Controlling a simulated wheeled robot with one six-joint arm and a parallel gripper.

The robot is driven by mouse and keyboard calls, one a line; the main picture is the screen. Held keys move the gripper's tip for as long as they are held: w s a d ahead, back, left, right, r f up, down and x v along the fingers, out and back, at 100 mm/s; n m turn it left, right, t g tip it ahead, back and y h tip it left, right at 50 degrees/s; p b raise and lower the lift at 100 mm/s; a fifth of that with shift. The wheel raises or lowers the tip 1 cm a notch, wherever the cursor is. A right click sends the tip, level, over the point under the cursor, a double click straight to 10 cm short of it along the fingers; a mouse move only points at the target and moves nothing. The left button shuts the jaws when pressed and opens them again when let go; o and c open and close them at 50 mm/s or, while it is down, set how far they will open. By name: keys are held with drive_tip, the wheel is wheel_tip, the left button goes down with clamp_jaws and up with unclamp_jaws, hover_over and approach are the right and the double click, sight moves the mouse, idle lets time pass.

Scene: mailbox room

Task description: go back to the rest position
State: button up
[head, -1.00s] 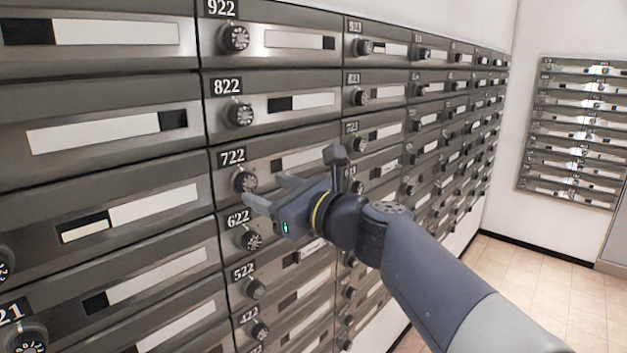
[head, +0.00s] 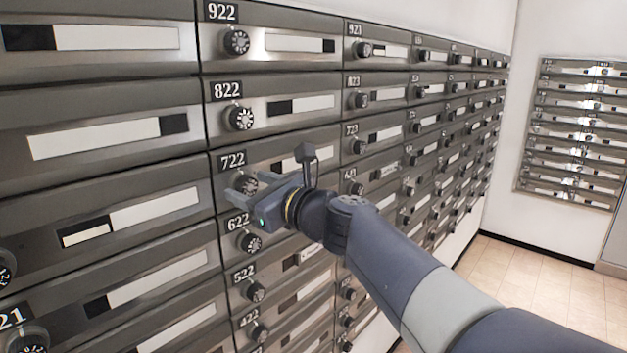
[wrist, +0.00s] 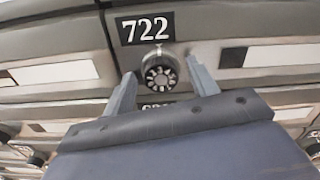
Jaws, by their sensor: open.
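My gripper (head: 246,187) is open in front of the mailbox wall, at the door marked 722. Its two fingers point at the wall, and the dial knob of 722 (wrist: 160,73) shows between them in the wrist view, with a gap on each side. I cannot tell how far the fingertips reach along the knob. The number plate 722 (wrist: 146,28) is just above the knob; it also shows in the head view (head: 232,161). Nothing is held.
Grey mailbox doors with knobs and white label strips fill the wall, such as 822 (head: 227,88) above and 622 (head: 238,223) below. A second mailbox bank (head: 572,130) hangs on the far right wall. Tiled floor (head: 520,270) lies open at right.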

drive_tip(key=n, duration=0.1)
drive_tip(key=n+b, duration=0.1)
drive_tip(key=shift+s+d+f+n, duration=0.1)
drive_tip(key=shift+s+n, duration=0.05)
drive_tip(key=shift+n, duration=0.15)
drive_tip(key=n+b, duration=0.2)
drive_tip(key=n, duration=0.1)
drive_tip(key=n+b, duration=0.2)
drive_tip(key=n, duration=0.3)
drive_tip(key=shift+n, duration=0.4)
drive_tip(key=n+b, duration=0.1)
drive_tip(key=n, duration=1)
drive_tip(key=shift+f+n, duration=0.1)
drive_tip(key=shift+n, duration=0.2)
